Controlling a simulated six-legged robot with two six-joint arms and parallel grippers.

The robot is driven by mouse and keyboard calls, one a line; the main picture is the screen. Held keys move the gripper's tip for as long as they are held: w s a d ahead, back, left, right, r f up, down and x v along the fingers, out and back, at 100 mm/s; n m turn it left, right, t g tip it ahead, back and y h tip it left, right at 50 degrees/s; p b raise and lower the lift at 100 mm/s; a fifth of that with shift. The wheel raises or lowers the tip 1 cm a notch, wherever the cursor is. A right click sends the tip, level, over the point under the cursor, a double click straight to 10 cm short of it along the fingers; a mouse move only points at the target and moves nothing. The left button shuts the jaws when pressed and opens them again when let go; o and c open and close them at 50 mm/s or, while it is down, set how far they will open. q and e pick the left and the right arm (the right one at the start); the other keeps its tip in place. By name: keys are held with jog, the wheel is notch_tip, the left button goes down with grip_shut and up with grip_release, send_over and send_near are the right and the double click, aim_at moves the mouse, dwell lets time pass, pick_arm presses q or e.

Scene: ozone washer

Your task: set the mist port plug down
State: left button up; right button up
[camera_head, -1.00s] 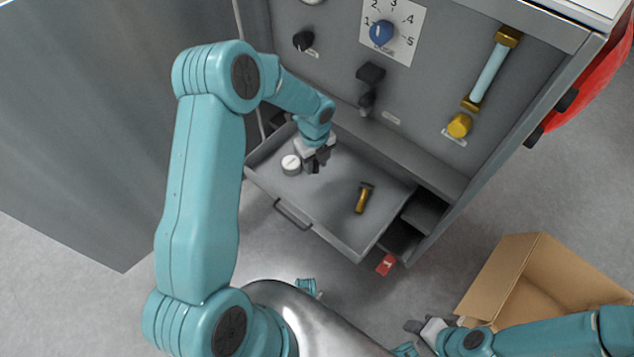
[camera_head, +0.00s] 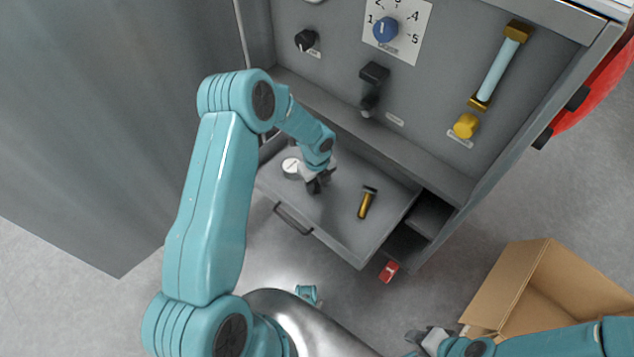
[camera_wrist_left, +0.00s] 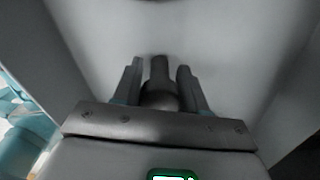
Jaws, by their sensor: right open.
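My left gripper (camera_head: 318,185) is inside or just over the open drawer (camera_head: 340,240), between a white round cap and a brass-handled tool. In the left wrist view the two fingers (camera_wrist_left: 158,85) stand on either side of a dark grey plug (camera_wrist_left: 160,93) with a narrow stem and wider body, which I take as the mist port plug. The fingers appear closed on its wider body. The pale drawer floor lies beyond it; whether the plug touches the floor cannot be told. My right gripper (camera_head: 426,340) is open and empty at the lower right, left of the cardboard box.
The white cap (camera_head: 291,167) and the brass-handled tool (camera_head: 366,203) lie in the drawer. The cabinet panel (camera_head: 340,60) with knobs rises behind. A red tag (camera_head: 388,271) is below the drawer's right corner. An open cardboard box (camera_head: 490,285) stands on the floor.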

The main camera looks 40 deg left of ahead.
pick_arm(q)
jog(key=shift+o, duration=1.1)
jog(key=shift+r, duration=0.1)
jog(key=shift+r, duration=0.3)
notch_tip(320, 180, up, 12)
jog(key=p, duration=0.3)
jog(key=shift+f+p, duration=0.2)
jog(key=shift+p, duration=0.2)
jog(key=shift+s, duration=0.1)
